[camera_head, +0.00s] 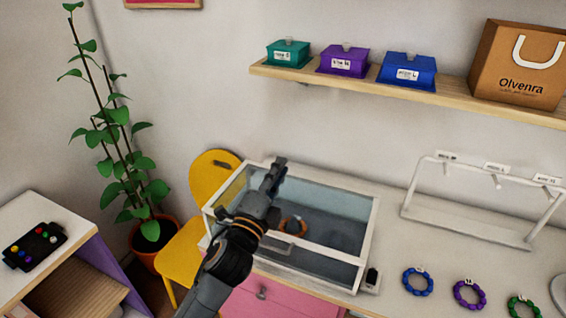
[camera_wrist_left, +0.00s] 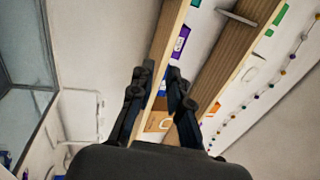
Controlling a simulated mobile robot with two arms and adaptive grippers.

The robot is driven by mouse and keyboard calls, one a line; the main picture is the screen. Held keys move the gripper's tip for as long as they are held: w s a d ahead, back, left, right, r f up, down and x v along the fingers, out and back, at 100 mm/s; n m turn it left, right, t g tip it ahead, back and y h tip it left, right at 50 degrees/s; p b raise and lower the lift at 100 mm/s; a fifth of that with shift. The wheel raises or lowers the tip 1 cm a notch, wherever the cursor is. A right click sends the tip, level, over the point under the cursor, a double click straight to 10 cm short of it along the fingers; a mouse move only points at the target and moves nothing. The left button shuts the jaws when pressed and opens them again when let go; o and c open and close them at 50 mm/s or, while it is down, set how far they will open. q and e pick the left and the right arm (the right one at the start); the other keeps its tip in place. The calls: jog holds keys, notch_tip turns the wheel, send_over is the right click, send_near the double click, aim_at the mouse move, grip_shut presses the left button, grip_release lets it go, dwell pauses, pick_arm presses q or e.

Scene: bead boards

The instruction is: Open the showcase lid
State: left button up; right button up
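The showcase (camera_head: 372,230) is a glass box with a white frame on the white desk. Its lid looks closed, with a pale bar along the front top edge. A brown-orange bracelet (camera_head: 292,226) lies inside. My left gripper (camera_head: 279,166) is over the showcase's glass top, partly hiding the frame and glass; I cannot tell whether it touches. In the left wrist view my left gripper (camera_wrist_left: 158,88) has its fingers apart with nothing between them. A framed glass pane, apparently the showcase (camera_wrist_left: 22,62), shows at the left of that view. My right gripper is not in view.
A white rack (camera_head: 470,215) stands right of the showcase. Blue (camera_head: 418,282), purple and green bracelets lie in front of it. A yellow chair (camera_head: 180,257) and a plant are at left. A wall shelf (camera_head: 440,98) above holds several boxes and a paper bag.

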pick_arm(q)
jog(key=v, duration=0.9)
jog(key=shift+s, duration=0.1)
